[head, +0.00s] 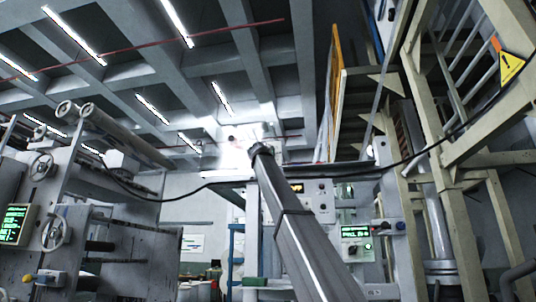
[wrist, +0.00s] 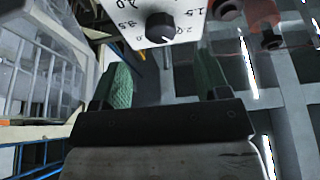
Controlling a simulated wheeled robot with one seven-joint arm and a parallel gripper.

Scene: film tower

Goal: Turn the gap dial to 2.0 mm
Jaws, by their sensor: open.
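The gap dial is a black round knob (wrist: 160,27) on a white plate (wrist: 132,18) at the top of the wrist view. Printed numbers ring the knob, and 1.5 and 2.0 show on its right side. A small pale mark shows at the knob's lower right edge, but I cannot tell its exact reading. My gripper (wrist: 163,68) is open, with its two green-padded fingers apart. The knob appears beyond the fingertips, between their lines, and nothing is held. The top of the plate is cut off. I cannot make out the dial in the head view.
In the head view, a machine with rollers and handwheels (head: 58,232) stands at left. A panel with a green display (head: 355,232) stands at centre right. A beige stair frame (head: 425,100) rises at right. Reddish parts (wrist: 262,14) show right of the dial in the wrist view.

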